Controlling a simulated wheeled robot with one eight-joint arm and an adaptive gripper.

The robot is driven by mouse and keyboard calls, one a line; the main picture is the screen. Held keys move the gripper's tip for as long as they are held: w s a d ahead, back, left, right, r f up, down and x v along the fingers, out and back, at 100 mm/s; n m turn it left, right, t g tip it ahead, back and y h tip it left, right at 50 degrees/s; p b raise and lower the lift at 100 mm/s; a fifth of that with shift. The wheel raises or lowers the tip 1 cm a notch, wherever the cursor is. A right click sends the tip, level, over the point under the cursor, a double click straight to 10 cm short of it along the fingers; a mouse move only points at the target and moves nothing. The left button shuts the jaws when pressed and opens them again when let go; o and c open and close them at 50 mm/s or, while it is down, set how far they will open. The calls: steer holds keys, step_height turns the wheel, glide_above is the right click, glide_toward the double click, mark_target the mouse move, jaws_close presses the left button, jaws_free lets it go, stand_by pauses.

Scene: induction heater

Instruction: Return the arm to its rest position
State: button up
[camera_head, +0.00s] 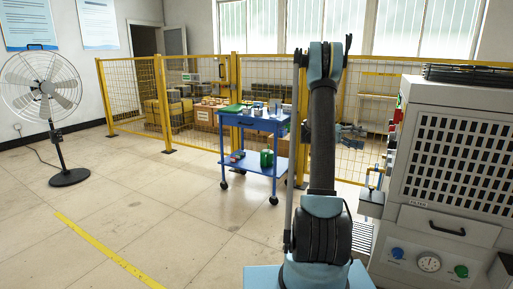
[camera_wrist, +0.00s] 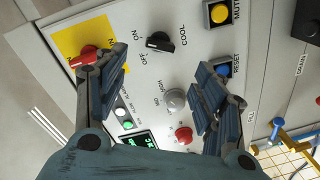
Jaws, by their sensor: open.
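My arm (camera_head: 322,140) stands upright in the middle of the head view, with its bends stacked above its light blue base. In the wrist view my gripper (camera_wrist: 162,62) is open, its two fingers spread wide with nothing between them. It faces a grey control panel (camera_wrist: 145,75). The left finger overlaps the panel beside a red rotary switch (camera_wrist: 86,58) on a yellow plate. The right finger is by the blue RESET button (camera_wrist: 223,67). Whether either finger touches the panel cannot be told. A black knob (camera_wrist: 160,42) and a grey knob (camera_wrist: 174,99) show between the fingers.
A grey machine (camera_head: 450,140) stands close on the right. A blue cart (camera_head: 255,165) with items stands behind, before a yellow mesh fence (camera_head: 180,100). A fan (camera_head: 50,100) is at far left. Blue and yellow valve handles (camera_wrist: 280,135) are right of the panel.

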steer(key=s+a+r+n+t+y, duration=0.2)
steer(key=s+a+n+t+y, duration=0.45)
steer(key=s+a, duration=0.9)
steer(key=s+a+f+n+t+y, duration=0.2)
steer(key=s+a+f+y, duration=0.2)
steer(key=s+a+f, duration=0.3)
steer(key=s+a+f+n+t+y, duration=0.2)
steer(key=s+a+f, duration=0.5)
steer(key=s+a, duration=0.5)
steer(key=shift+s+a+n+y, duration=0.4)
steer(key=shift+s+n+y, duration=0.25)
steer(key=shift+s+y, duration=0.45)
